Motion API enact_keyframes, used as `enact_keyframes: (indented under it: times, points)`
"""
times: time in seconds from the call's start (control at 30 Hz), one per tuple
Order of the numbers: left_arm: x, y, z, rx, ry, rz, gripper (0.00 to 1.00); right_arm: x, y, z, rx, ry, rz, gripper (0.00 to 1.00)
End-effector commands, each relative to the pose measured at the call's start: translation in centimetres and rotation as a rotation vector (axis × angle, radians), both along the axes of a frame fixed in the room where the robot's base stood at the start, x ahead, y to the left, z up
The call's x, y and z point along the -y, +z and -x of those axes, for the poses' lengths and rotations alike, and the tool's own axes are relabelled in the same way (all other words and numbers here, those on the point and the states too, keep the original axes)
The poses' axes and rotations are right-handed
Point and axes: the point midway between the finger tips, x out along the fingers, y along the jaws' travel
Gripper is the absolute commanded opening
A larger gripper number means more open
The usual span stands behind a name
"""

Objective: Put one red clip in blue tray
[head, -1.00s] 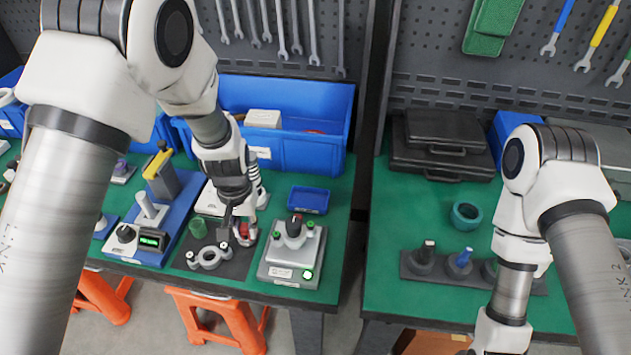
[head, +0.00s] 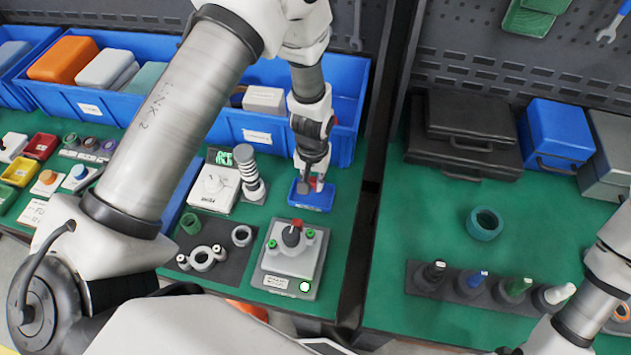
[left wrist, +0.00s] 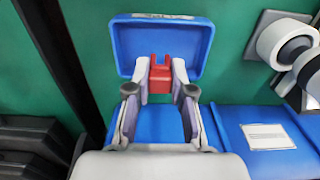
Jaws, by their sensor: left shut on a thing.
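The red clip (left wrist: 160,78) is held between the fingertips of my left gripper (left wrist: 160,82) in the left wrist view. The small blue tray (left wrist: 205,42) lies behind and below it, and the clip appears over the tray's near part. I cannot tell whether the clip touches the tray floor. My right arm is at the lower right; its fingertips are out of frame.
A large blue bin (head: 347,140) stands right behind the tray. A grey test device (head: 292,262) with a red-tipped knob is in front of it. A dark mat (head: 222,262) with grey rings lies to the left. Green table shows right of the tray, up to a gap.

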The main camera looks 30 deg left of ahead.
Motion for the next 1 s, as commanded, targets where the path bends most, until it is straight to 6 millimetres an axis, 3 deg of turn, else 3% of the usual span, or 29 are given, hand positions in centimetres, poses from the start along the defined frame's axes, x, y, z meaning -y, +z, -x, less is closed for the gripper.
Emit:
enact_keyframes:
  times: [0.13,0.47,0.5,0.57,0.87,1.0]
  points:
    - [0.0,-2.1,0.1,-0.002,0.0,0.001,0.0,0.0,0.7,0.0,0.0,0.0,0.0,0.63]
    - [0.0,-2.7,0.0,-0.001,-0.001,0.0,0.0,0.0,0.2,0.0,0.0,0.0,0.0,0.63]
    - [0.0,-2.7,0.0,0.0,-0.001,0.0,0.25,0.0,0.2,0.0,0.0,0.0,0.0,0.63]
    - [0.0,-2.6,0.0,0.0,-0.001,0.0,0.47,0.0,0.3,0.0,0.0,0.0,0.0,0.63]
    - [0.0,-2.4,0.0,0.0,-0.001,0.0,0.47,0.0,0.4,0.0,0.0,0.0,0.0,0.63]
    - [0.0,-1.3,-0.1,0.004,-0.001,0.0,0.47,0.0,0.1,0.0,0.001,0.0,0.0,0.63]
